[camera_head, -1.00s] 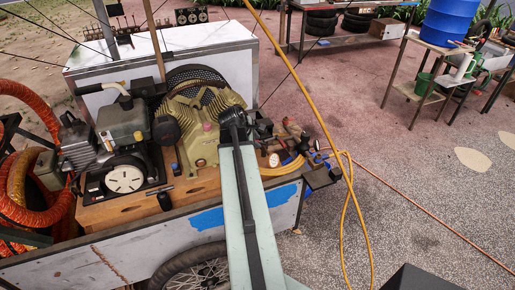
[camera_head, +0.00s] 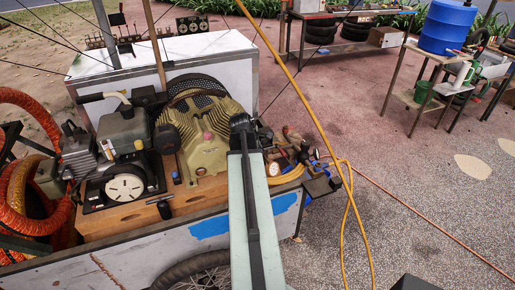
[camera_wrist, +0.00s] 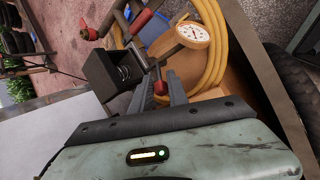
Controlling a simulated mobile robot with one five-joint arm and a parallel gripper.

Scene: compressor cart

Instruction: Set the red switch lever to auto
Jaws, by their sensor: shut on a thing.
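In the wrist view, the red switch lever shows as a small red knob (camera_wrist: 160,88) between the two grey fingers of my gripper (camera_wrist: 161,92). The fingers are shut on it. A black box (camera_wrist: 110,72), open on one side with a coil inside, stands just left of the fingers. The lever's shaft and the switch markings cannot be made out, so its setting cannot be told. In the head view my arm reaches over the cart (camera_head: 110,240) and hides my gripper and the lever.
A white pressure gauge (camera_wrist: 193,34) and a coiled yellow hose (camera_wrist: 213,60) lie close beyond the fingers. A red valve handle (camera_wrist: 89,32) is at upper left. In the head view, the beige compressor (camera_head: 208,135) stands left of my arm, with open ground to the right.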

